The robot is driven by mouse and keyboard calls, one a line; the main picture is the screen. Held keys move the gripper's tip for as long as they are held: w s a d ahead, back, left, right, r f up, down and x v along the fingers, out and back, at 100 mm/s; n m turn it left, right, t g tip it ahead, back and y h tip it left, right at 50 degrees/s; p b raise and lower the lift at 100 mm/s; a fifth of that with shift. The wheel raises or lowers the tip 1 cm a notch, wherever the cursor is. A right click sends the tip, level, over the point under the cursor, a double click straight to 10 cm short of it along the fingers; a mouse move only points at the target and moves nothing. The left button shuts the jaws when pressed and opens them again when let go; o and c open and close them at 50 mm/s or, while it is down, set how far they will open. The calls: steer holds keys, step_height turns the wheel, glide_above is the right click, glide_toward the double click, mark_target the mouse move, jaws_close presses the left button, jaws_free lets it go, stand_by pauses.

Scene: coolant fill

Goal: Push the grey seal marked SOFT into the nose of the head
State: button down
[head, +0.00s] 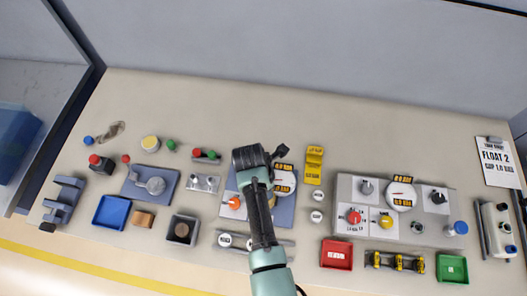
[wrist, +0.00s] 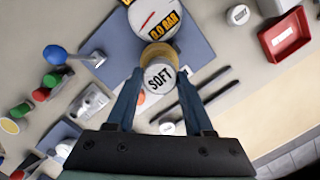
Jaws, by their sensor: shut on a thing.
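My gripper (wrist: 160,88) is shut on the seal (wrist: 159,78), a light round piece with SOFT printed on its face, held between the two blue fingers. A tan round part (wrist: 158,54) shows directly behind the seal in the wrist view. I cannot tell whether this is the nose of the head, nor whether the seal touches it. A dial (wrist: 155,14) reading 0.0 BAR stands just beyond. In the head view my gripper's dark body (head: 255,160) is over the blue-grey plate (head: 283,214), and the seal is hidden there.
A grey panel (head: 345,185) with knobs and a gauge stands to the right. A red tray (head: 337,254) and green tray (head: 452,268) lie along the front. A blue tray (head: 112,211) and dark box (head: 182,230) are at left. The bench's back strip is clear.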

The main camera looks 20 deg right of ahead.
steer(key=shift+f+b, duration=0.35)
steer(key=shift+f, duration=0.2)
steer(key=shift+c, duration=1)
jaws_free()
step_height(320, 180, up, 13)
steer(key=a+b, duration=0.2)
steer(key=shift+s, duration=0.2)
